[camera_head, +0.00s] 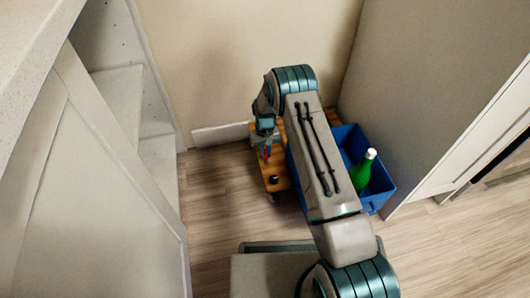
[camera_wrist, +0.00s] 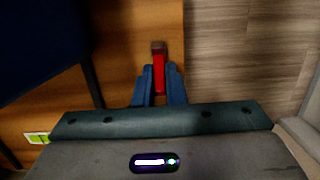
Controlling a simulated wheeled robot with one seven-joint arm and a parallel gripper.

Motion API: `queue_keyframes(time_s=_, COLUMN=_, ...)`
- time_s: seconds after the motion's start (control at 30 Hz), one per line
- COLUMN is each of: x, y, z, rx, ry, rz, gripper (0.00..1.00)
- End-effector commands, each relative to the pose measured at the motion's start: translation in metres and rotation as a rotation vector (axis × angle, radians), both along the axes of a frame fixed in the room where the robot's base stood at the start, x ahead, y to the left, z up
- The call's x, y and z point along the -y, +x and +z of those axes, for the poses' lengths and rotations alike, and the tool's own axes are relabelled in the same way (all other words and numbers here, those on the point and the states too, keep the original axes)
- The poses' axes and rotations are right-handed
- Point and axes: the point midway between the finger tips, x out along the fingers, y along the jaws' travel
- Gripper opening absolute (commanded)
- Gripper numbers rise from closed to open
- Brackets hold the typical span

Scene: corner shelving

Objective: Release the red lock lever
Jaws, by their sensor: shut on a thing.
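The red lock lever (camera_wrist: 159,78) shows in the wrist view, its red part between my two blue fingers and a dark brown block at its far end. It lies over the wooden board near the board's right edge. My gripper (camera_wrist: 159,88) is shut on the lever. In the head view my gripper (camera_head: 264,148) points down at the left side of the wooden platform (camera_head: 275,183), with a small bit of red (camera_head: 267,153) at its fingertips. Much of the platform is hidden behind my arm.
A blue bin (camera_head: 371,202) with a green bottle (camera_head: 363,172) stands right of my arm. An open shelf unit (camera_head: 120,110) is at left and a pale cabinet (camera_head: 430,90) at right. The wall is close behind. Wood floor (camera_head: 215,205) left of the platform is clear.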

Motion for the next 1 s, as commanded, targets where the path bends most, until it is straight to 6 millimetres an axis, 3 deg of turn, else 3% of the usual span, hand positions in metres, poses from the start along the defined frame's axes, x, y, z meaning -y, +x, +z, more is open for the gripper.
queue_keyframes(time_s=0.37, x=-0.001, y=0.000, z=0.000, rx=-0.020, ry=-0.003, rz=0.001, gripper=0.00)
queue_keyframes(time_s=0.4, x=-0.001, y=0.000, z=0.000, rx=-0.020, ry=-0.003, rz=0.001, gripper=0.14)
queue_keyframes(time_s=0.47, x=-0.001, y=0.000, z=0.000, rx=-0.019, ry=-0.003, rz=0.001, gripper=0.30)
queue_keyframes(time_s=0.5, x=0.000, y=0.000, z=0.000, rx=-0.019, ry=-0.003, rz=0.001, gripper=0.33)
queue_keyframes(time_s=0.8, x=0.000, y=0.001, z=0.003, rx=-0.018, ry=-0.004, rz=0.000, gripper=0.33)
queue_keyframes(time_s=1.0, x=-0.001, y=0.006, z=0.033, rx=-0.016, ry=-0.003, rz=0.000, gripper=0.33)
